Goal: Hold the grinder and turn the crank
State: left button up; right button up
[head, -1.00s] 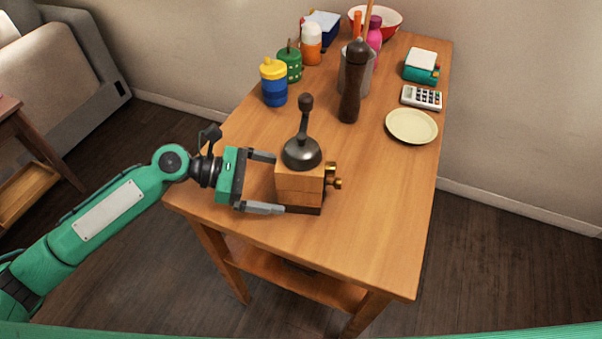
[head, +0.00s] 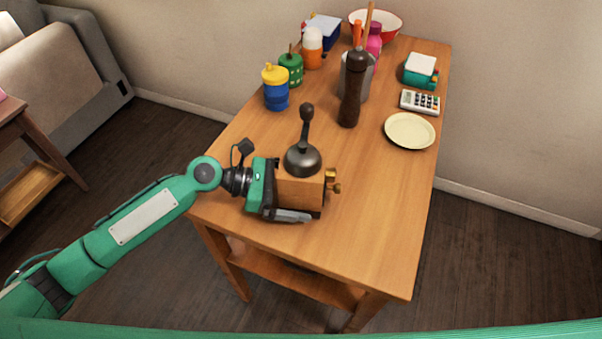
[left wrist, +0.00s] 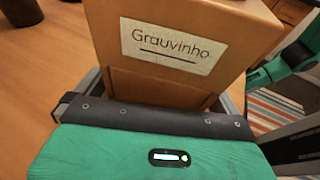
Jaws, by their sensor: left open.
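The grinder (head: 301,190) is a wooden box with a dark metal dome and a crank (head: 306,128) whose dark knob points up and back. It stands upright near the table's front left corner. Brass knobs stick out on its right side. My left gripper (head: 292,208) is open around the lower part of the box, with its palm close to the left face. In the left wrist view the grinder's labelled face (left wrist: 180,45) fills the space between the fingers; finger contact is hard to tell. My right gripper is not in view.
A tall dark pepper mill (head: 351,90), a blue and yellow bottle (head: 276,88) and a green container (head: 291,69) stand behind the grinder. A pale plate (head: 410,130) and a calculator (head: 420,101) lie at the right. The table's front right is clear.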

pick_arm(q)
jog(key=c, duration=0.8)
jog(key=shift+o, duration=0.2)
jog(key=shift+c, duration=1.4)
